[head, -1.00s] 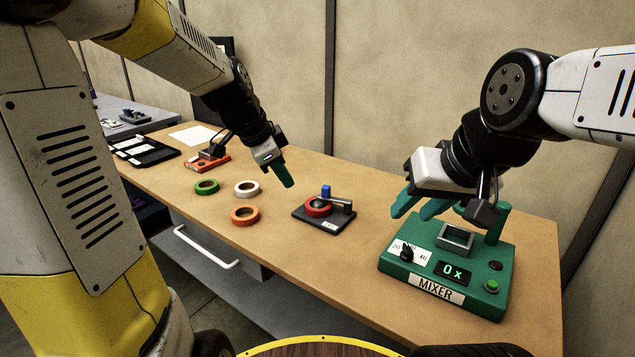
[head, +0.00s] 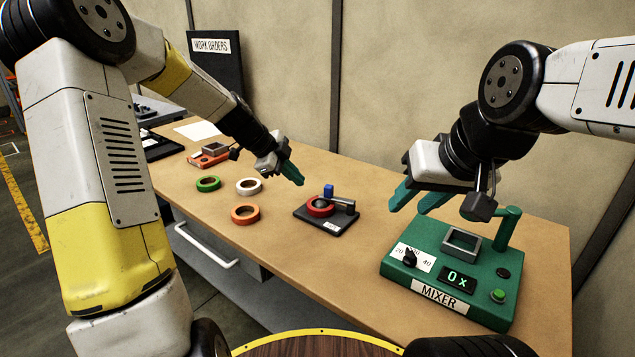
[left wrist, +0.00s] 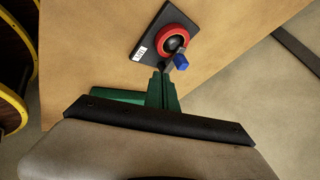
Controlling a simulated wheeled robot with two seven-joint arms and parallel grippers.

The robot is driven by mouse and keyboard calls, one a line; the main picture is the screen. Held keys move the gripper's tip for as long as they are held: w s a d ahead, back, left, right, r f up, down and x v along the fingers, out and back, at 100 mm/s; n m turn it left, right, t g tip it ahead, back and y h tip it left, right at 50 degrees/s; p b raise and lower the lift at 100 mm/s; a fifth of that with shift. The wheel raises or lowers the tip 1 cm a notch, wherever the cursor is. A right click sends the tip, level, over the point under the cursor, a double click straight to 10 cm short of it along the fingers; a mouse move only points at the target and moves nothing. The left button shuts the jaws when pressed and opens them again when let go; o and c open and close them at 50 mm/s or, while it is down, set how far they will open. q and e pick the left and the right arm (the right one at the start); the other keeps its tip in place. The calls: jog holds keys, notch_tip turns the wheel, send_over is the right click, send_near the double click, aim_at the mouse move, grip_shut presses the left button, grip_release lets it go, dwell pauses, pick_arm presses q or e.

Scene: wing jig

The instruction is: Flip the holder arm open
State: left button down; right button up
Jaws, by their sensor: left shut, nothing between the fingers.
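The holder is a small black base plate (head: 338,221) with a red ring (head: 320,206) and a grey holder arm (head: 341,200) carrying a blue tab (head: 328,190). The arm lies low, with the blue tab at the ring's edge. My left gripper (head: 299,180) is shut and empty, above the table just behind and left of the holder, not touching it. In the left wrist view, the shut fingers (left wrist: 162,82) point toward the red ring (left wrist: 177,42) and blue tab (left wrist: 180,62). My right gripper (head: 412,200) is open and empty above the mixer.
The green mixer (head: 400,270) stands at the right front. Green (head: 208,184), white (head: 248,186) and orange (head: 245,214) rings lie left of the holder. An orange device (head: 208,158) and a white sheet (head: 196,131) are farther back. The table front of the holder is clear.

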pick_arm(q)
send_near(329, 198)
jog(key=s+f, duration=0.1)
jog(key=s+d+f, duration=0.1)
jog(key=f, duration=0.1)
jog(key=shift+s, duration=0.35)
jog(key=w, duration=0.1)
jog(key=w+d, duration=0.1)
jog(key=w, duration=0.1)
jog(key=shift+d+f, duration=0.15)
jog(key=shift+f, duration=0.2)
jog(key=shift+w+d, duration=0.15)
jog(key=shift+w, duration=0.3)
jog(key=shift+w, duration=0.15)
